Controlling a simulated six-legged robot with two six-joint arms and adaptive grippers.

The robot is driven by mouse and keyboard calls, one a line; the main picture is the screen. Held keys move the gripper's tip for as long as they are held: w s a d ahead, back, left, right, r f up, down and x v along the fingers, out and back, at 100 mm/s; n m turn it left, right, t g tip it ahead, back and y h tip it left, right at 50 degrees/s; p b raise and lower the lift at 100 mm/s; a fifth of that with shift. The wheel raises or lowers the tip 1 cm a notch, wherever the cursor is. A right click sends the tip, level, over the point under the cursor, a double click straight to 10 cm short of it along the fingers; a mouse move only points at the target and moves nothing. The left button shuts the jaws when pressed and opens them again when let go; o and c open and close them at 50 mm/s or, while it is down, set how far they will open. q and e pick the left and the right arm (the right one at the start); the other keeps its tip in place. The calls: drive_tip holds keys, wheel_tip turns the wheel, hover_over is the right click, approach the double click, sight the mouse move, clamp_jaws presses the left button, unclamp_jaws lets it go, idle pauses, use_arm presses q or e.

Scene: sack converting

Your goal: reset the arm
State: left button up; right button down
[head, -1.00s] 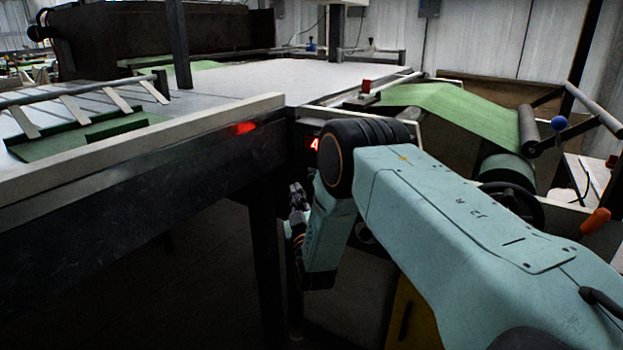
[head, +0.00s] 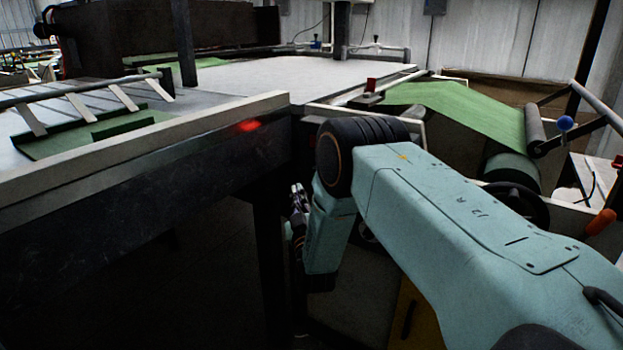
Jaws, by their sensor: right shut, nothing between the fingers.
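My right arm comes in from the lower right, bends at its dark joint and hangs down beside the table's end. My right gripper (head: 299,198) shows small and dark, partly hidden behind the arm's lower link. It is shut and empty, below the level of the table top and close to a dark table leg. My left arm and left gripper are not in the picture.
A long table (head: 120,160) with a pale edge fills the left. Green sheet pieces (head: 100,130) lie on it. A green web (head: 465,108) runs over a roller (head: 534,130) at right. A blue ball knob (head: 565,123) and an orange handle (head: 601,222) stand at far right.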

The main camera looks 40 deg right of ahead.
drive_tip(key=s+a+f+m+g+y, duration=0.1)
drive_tip(key=s+a+f+g+y, duration=0.15)
drive_tip(key=f, duration=0.35)
drive_tip(key=s+a+f+g+y, duration=0.1)
drive_tip(key=s+f+g+y, duration=0.15)
drive_tip(key=f, duration=0.45)
drive_tip(key=s+a+f+g+y+p, duration=0.1)
drive_tip(key=s+a+f+g, duration=0.25)
drive_tip(key=s, duration=0.25)
drive_tip(key=s+a+f+g+y, duration=0.1)
drive_tip(key=s+a+f+g, duration=0.15)
drive_tip(key=s+f, duration=0.3)
drive_tip(key=s+a+g+p, duration=0.1)
drive_tip(key=s+a+g, duration=0.1)
drive_tip(key=s, duration=0.8)
drive_tip(key=s+a+r+g+y+p, duration=0.1)
drive_tip(key=s+a+g, duration=0.2)
drive_tip(key=s, duration=0.7)
drive_tip(key=s+a+g+p, duration=0.2)
drive_tip(key=s+g, duration=0.1)
drive_tip(key=s, duration=0.8)
drive_tip(key=shift+a+r+g+y, duration=0.25)
drive_tip(key=shift+r+g+y, duration=0.05)
drive_tip(key=shift+y, duration=0.1)
drive_tip(key=shift+w, duration=0.1)
drive_tip(key=shift+d+f, duration=0.1)
